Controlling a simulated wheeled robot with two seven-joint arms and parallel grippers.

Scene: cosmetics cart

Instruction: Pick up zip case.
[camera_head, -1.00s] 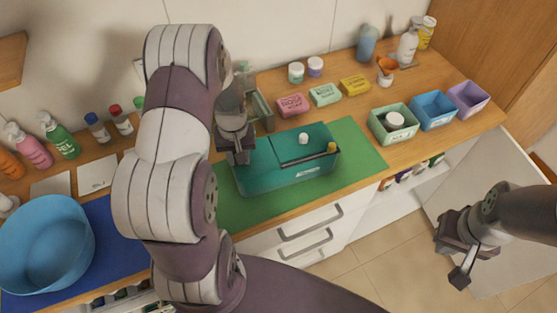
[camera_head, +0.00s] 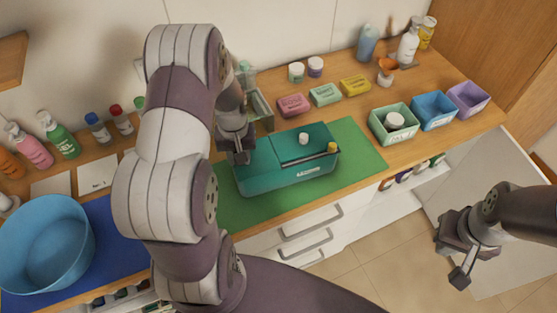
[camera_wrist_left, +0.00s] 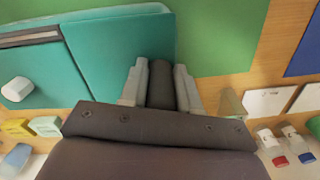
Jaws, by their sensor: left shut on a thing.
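The zip case (camera_head: 285,180) is a teal box-like case lying on a green mat, with a dark bar across its top. A small white knob and a yellow knob show on it. In the left wrist view the case (camera_wrist_left: 115,50) fills the upper left. My left gripper (camera_head: 240,150) is at the case's left end. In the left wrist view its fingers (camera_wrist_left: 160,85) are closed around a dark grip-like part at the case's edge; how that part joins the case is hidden. My right gripper (camera_head: 456,260) is open and empty, beyond the counter's front at right.
The green mat (camera_head: 358,147) has free room right of the case. Soap boxes (camera_head: 325,94) and jars stand behind it. Green, blue (camera_head: 433,110) and purple bins are at right. A blue bowl (camera_head: 45,245) is at left. My left arm covers part of the counter.

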